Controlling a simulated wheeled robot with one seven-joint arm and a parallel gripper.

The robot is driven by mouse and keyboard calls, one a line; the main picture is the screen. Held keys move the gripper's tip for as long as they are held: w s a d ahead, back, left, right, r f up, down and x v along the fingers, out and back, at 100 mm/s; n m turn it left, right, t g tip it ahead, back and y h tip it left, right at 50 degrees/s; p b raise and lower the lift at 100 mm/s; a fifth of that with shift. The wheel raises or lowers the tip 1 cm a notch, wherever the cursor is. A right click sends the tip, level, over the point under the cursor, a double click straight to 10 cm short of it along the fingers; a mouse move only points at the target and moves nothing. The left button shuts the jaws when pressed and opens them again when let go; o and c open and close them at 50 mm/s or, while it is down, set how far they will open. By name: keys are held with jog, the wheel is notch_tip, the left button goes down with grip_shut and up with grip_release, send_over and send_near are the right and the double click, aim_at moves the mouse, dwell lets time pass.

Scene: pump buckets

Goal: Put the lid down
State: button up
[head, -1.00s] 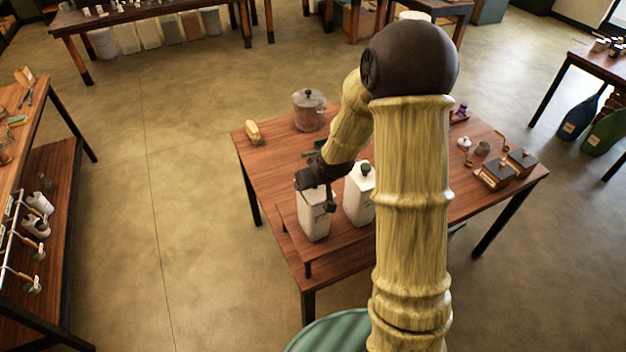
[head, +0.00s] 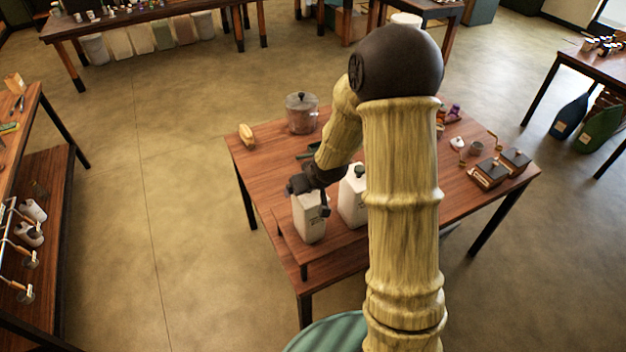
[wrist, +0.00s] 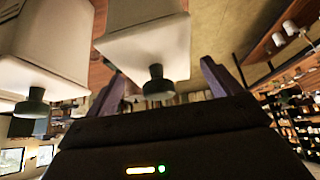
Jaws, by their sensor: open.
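A white square container (head: 309,226) stands on the raised shelf of the wooden table, upright. In the wrist view, upside down, its white lid (wrist: 146,50) sits on top, with a dark green knob (wrist: 158,84). My gripper (head: 310,200) is at the top of this container and hides its lid in the head view. In the wrist view my gripper (wrist: 160,85) is open, with one finger on each side of the knob. I cannot tell whether a finger touches it. A second white container (head: 351,205) with a green-knobbed lid (head: 360,172) stands just to the right.
A clear lidded pot (head: 302,115) and a yellow object (head: 246,134) are at the table's back left. Dark-topped boxes (head: 489,174) and small items sit at the right. My arm hides the table's middle. The left part of the table (head: 262,165) is clear.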

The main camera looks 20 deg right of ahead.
jog(key=shift+s+d+r, duration=0.1)
jog(key=shift+s+r, duration=0.15)
jog(key=shift+r, duration=0.3)
jog(key=p+v, duration=0.5)
jog(key=v, duration=1.1)
jog(key=shift+s, duration=0.35)
jog(key=shift+f, duration=0.15)
jog(key=s+a+m+g+h, duration=0.1)
jog(key=s+m+g, duration=0.1)
jog(key=s, duration=0.8)
jog(key=shift+s+a+f+g, duration=0.15)
jog(key=shift+a+f+g, duration=0.1)
jog(key=shift+g, duration=0.65)
